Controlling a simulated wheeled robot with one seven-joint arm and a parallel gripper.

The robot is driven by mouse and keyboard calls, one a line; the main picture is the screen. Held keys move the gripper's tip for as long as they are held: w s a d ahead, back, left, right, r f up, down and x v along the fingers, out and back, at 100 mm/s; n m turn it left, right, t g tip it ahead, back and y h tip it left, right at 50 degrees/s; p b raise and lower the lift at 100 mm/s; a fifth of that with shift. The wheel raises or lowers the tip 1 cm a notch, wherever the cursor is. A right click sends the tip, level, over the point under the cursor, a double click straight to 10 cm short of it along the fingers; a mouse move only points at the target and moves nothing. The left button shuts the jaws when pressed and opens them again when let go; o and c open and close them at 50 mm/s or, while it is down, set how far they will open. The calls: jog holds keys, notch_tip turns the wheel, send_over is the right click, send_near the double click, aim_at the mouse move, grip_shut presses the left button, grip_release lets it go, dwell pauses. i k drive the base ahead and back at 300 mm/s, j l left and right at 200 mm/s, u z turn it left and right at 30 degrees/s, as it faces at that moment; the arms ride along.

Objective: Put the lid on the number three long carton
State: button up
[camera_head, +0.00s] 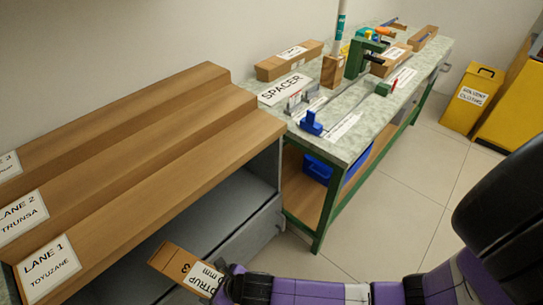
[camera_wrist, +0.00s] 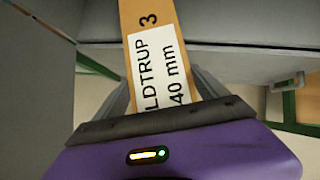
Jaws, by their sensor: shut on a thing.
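My gripper (camera_head: 226,283) is shut on a long brown cardboard piece (camera_head: 172,261), held in front of the lane rack. The piece bears a black 3 and a white label whose visible letters end in "LDTRUP", with "40 mm". In the wrist view the piece (camera_wrist: 130,20) runs up out of the top edge between the fingers. I cannot tell whether it is a lid or a whole carton. A long brown carton (camera_head: 290,62) with a white label lies at the bench's back left. Another brown carton (camera_head: 390,62) is farther along; its number is unreadable.
A stepped wooden rack (camera_head: 140,130) fills the left, with signs for lanes 1, 2 and 3. The bench (camera_head: 345,140) carries a SPACER sign (camera_head: 285,88), a blue fixture (camera_head: 311,124) and a green press (camera_head: 357,58). Yellow bins (camera_head: 473,97) stand right. The floor between is clear.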

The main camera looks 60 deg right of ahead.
aim_at(419, 46)
jog(key=k+z, duration=0.15)
jog(key=k, duration=0.4)
jog(key=k+l+z, duration=0.1)
jog(key=k, duration=0.5)
jog(key=l+z, duration=0.15)
jog(key=z, duration=1.45)
jog(key=i+l+z, duration=0.2)
jog(key=i+l, duration=0.3)
jog(key=i+l+z, duration=0.2)
jog(key=i+l, duration=0.25)
jog(key=i, duration=0.15)
